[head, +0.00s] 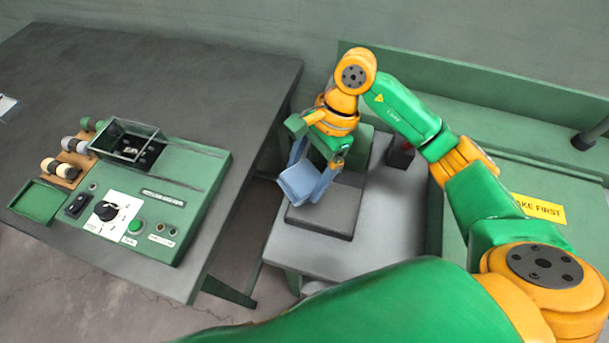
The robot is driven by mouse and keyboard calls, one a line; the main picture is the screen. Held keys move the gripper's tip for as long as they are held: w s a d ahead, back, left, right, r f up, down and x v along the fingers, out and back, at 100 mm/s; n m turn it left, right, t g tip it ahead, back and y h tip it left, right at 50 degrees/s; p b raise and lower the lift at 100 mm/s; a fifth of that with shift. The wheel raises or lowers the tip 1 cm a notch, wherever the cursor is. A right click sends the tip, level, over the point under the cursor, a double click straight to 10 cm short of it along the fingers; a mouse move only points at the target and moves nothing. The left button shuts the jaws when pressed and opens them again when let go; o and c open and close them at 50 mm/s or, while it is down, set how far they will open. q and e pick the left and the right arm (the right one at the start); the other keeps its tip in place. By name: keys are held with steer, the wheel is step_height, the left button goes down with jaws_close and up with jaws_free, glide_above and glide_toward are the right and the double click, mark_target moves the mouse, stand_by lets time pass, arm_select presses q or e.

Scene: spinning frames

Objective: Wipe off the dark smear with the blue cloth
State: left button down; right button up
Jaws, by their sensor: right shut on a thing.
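My right gripper (315,167) comes in from the right and points down over the small grey table. It is shut on the blue cloth (302,184), which hangs folded below the fingers. The cloth is over the left part of a dark grey block or pad (325,222) on that table. I cannot tell whether the cloth touches it. I cannot make out the dark smear; the cloth and gripper hide part of the surface. My left gripper is not in view.
The small grey table (385,232) has bare room right of the pad. A dark red object (401,157) stands behind it. At left, a dark table (205,80) carries a green control box (190,175) and spools (72,145). A green bench with a yellow sign (538,209) is at right.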

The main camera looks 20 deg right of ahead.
steer(key=shift+s+d+r+p, duration=0.1)
steer(key=shift+r+p, duration=0.15)
steer(key=shift+r, duration=0.3)
steer(key=shift+s+d+r+p, duration=0.1)
steer(key=shift+r+p, duration=0.1)
steer(key=shift+r, duration=0.3)
steer(key=shift+r+p, duration=1.05)
steer(key=shift+r, duration=0.7)
steer(key=shift+a, duration=0.1)
